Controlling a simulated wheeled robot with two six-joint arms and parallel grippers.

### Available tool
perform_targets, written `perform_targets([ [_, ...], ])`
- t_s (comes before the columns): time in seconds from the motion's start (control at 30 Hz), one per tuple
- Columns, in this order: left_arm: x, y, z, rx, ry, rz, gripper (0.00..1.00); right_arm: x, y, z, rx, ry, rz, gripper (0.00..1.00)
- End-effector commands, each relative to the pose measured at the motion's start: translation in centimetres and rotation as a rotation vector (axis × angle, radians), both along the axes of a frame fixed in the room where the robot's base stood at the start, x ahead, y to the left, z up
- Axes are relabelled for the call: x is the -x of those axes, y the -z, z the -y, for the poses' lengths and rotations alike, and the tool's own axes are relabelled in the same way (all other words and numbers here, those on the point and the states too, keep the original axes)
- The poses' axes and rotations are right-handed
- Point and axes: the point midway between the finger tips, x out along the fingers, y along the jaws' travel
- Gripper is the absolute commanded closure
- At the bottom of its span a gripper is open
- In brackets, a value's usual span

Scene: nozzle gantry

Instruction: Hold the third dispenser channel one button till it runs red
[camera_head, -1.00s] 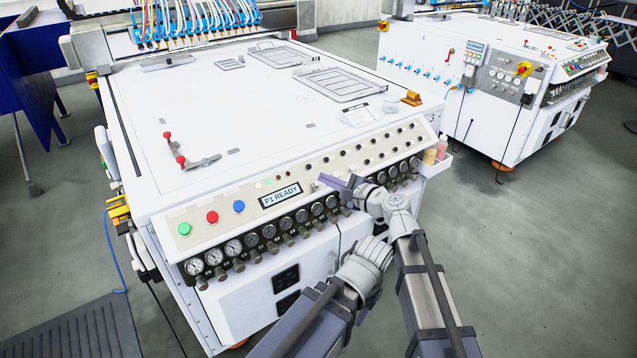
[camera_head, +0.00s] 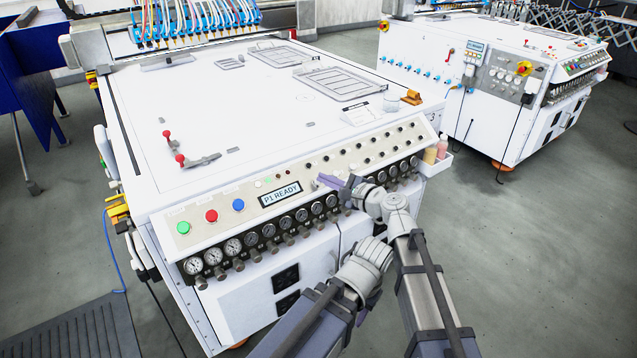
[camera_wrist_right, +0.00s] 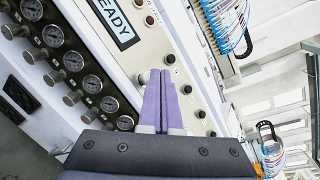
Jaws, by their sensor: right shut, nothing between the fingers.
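The sloped control panel (camera_head: 262,203) runs along the front of the white machine, with a display (camera_head: 281,194) reading "P1 READY" and rows of small dark buttons to its right. My right gripper (camera_head: 322,180) is shut and empty, its purple fingers close over the panel just right of the display. In the right wrist view the shut fingertips (camera_wrist_right: 160,73) lie beside a dark button (camera_wrist_right: 170,58), with a pale round knob (camera_wrist_right: 143,77) at their other side. I cannot tell whether they touch a button. No red flow is visible.
Pressure gauges (camera_head: 252,240) with knobs line the panel's lower edge. Green (camera_head: 184,228), red (camera_head: 211,216) and blue (camera_head: 238,205) buttons sit at its left. Coloured hoses (camera_head: 200,20) stand at the back. A second white machine (camera_head: 440,65) stands right, beyond open floor.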

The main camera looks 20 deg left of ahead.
Motion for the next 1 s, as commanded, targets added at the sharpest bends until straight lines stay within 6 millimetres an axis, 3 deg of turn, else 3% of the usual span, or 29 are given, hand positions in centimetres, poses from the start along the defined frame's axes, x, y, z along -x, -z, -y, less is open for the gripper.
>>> perform_targets([
  [1.0,0.00,0.67,0.00,0.000,0.000,0.000,0.59,-0.29,0.68,-0.38,0.000,0.000,0.000,1.00],
])
